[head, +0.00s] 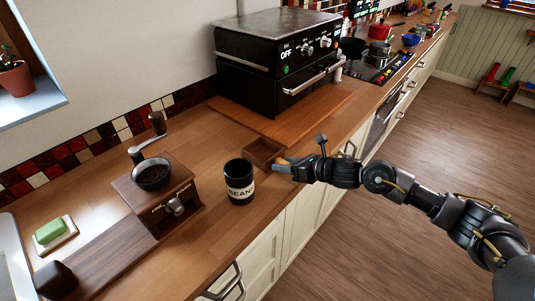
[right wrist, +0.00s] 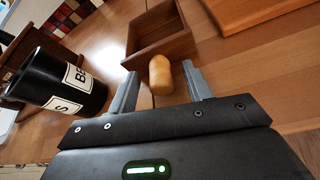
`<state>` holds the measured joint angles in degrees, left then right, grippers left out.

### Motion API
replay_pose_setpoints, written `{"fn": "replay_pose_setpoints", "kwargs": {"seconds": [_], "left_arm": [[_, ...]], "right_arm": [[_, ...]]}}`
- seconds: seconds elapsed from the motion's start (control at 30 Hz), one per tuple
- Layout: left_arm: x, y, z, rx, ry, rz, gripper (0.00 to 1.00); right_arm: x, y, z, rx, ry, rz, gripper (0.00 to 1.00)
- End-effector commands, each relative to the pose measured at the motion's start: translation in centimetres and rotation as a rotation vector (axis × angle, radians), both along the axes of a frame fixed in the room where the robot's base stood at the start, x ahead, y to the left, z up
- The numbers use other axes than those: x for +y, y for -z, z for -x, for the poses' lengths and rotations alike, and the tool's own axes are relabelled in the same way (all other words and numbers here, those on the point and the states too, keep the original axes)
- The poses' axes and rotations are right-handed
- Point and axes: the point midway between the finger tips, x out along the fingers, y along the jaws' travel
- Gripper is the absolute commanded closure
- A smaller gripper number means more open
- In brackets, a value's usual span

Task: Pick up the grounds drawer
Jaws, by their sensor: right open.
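The grounds drawer (head: 263,150) is a small open-topped wooden box on the counter, right of the beans canister. In the right wrist view the drawer (right wrist: 150,38) looks empty where its inside shows, and its rounded light wooden knob (right wrist: 160,75) points toward me. My right gripper (head: 281,164) is at the drawer's near side. In the right wrist view its open fingers (right wrist: 160,78) stand on either side of the knob, with gaps visible. The left gripper is not in view.
A black beans canister (head: 240,184) stands close left of the drawer; a wooden coffee grinder (head: 155,195) is farther left. A black oven-like machine (head: 278,62) stands behind on a wooden board (head: 225,112). The counter's front edge runs close by the drawer.

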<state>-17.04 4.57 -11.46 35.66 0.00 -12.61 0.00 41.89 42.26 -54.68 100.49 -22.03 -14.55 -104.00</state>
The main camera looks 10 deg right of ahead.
Motion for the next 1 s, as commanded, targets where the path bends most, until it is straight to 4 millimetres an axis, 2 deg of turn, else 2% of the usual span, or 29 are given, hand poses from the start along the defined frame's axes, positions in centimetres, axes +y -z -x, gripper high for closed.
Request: {"fn": "replay_pose_setpoints", "kwargs": {"seconds": [0.23, 0.6, 0.87, 1.0], "left_arm": [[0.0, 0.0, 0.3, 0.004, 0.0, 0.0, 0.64], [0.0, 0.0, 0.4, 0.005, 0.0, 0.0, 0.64], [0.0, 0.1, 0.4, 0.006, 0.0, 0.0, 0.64], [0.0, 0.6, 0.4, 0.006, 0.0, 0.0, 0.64]], "right_arm": [[0.1, 0.1, -0.1, -0.001, 0.0, 0.001, 0.51], [0.0, 0.1, -0.1, -0.001, 0.0, 0.001, 1.0], [0.0, -0.2, -0.1, -0.003, 0.0, -0.001, 1.0], [0.0, -1.9, -0.2, -0.008, -0.002, -0.001, 1.0]]}}
